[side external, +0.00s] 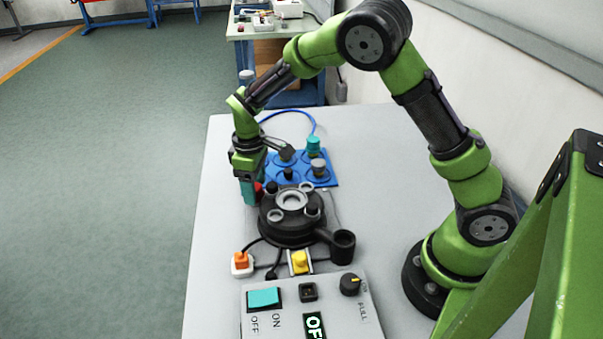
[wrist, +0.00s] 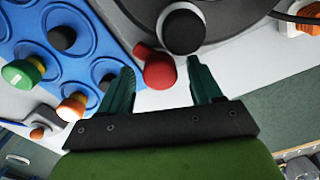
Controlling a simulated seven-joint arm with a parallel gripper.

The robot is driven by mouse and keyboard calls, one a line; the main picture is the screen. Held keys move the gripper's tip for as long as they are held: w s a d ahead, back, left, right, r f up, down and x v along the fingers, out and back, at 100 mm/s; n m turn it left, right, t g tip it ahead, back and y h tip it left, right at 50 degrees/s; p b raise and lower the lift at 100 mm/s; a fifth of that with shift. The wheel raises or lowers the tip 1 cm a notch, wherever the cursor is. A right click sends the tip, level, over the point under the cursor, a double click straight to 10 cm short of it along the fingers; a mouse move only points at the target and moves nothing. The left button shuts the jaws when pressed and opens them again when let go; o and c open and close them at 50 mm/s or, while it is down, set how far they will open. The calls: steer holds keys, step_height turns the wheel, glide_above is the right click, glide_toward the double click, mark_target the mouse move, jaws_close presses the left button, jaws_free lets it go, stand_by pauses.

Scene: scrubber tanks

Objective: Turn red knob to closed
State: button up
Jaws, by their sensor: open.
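I see a gap on each side, and no clear contact. In the side view only a sliver of the red knob (side external: 258,187) shows, beside my gripper (side external: 249,192) at the left of the black round unit (side external: 290,232). The fingers hide most of it.
A blue plate (side external: 325,179) with several round fittings lies behind the round unit. A control box (side external: 285,320) with a teal switch (side external: 264,297) stands in front. An orange plug (side external: 241,260) and a yellow button (side external: 300,261) lie between.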

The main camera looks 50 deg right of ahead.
steer(key=c, duration=1)
steer(key=shift+c, duration=0.2)
steer(key=shift+m, duration=0.4)
steer(key=m, duration=0.3)
steer(key=shift+r, duration=0.1)
steer(key=m, duration=0.3)
steer(key=shift+m, duration=0.3)
steer(key=m, duration=0.6)
steer(key=shift+m, duration=0.4)
